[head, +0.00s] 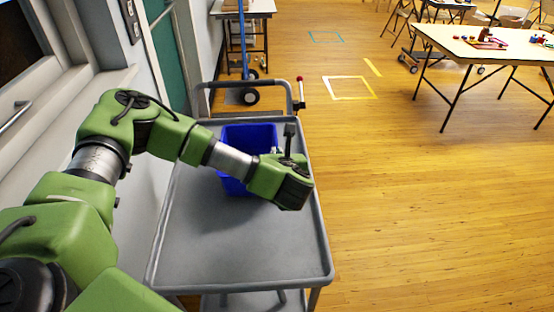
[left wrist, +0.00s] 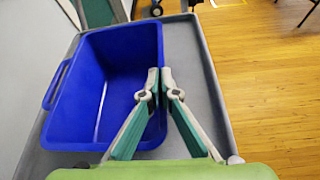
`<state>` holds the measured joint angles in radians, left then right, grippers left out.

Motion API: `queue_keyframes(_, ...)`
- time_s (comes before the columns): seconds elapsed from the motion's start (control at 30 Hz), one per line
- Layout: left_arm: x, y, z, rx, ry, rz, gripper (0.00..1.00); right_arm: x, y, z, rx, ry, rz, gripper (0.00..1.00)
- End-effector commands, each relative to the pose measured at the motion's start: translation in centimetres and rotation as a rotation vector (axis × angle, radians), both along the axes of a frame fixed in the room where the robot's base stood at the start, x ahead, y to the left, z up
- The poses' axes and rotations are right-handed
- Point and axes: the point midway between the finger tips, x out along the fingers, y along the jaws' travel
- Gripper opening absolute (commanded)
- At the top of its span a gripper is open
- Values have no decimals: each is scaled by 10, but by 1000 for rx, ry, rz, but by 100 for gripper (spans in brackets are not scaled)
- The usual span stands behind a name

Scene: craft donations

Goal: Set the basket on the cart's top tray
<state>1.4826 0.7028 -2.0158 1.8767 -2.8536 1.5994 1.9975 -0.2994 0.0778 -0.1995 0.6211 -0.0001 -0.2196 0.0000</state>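The blue basket (head: 248,140) is over the far part of the cart's grey top tray (head: 235,245), and appears to rest on it. In the head view my left arm and hand hide part of it. In the left wrist view the open, empty basket (left wrist: 95,85) fills the left half. My left gripper (left wrist: 160,80) has one finger inside and one outside the basket's right wall, with the tips close together on its rim. My right gripper is in neither view.
The near half of the tray is bare. A wall with a door frame (head: 155,60) runs close along the cart's left side. Open wooden floor (head: 400,200) lies to the right, with a folding table (head: 490,45) holding small items farther back.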

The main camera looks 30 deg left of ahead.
Motion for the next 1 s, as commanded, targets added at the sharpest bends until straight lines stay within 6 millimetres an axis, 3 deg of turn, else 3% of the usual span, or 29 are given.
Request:
queue_keyframes(0.1, 0, 0, -17, 3, -1, 1, 0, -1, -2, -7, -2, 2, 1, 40)
queue_keyframes(0.5, 0, 1, -21, 1, -1, 2, 0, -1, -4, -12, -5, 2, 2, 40)
queue_keyframes(0.6, -1, 0, -20, 0, 0, 1, 21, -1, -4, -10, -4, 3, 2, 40)
queue_keyframes(1.0, -1, 0, -16, 1, 1, 0, 21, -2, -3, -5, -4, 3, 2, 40)
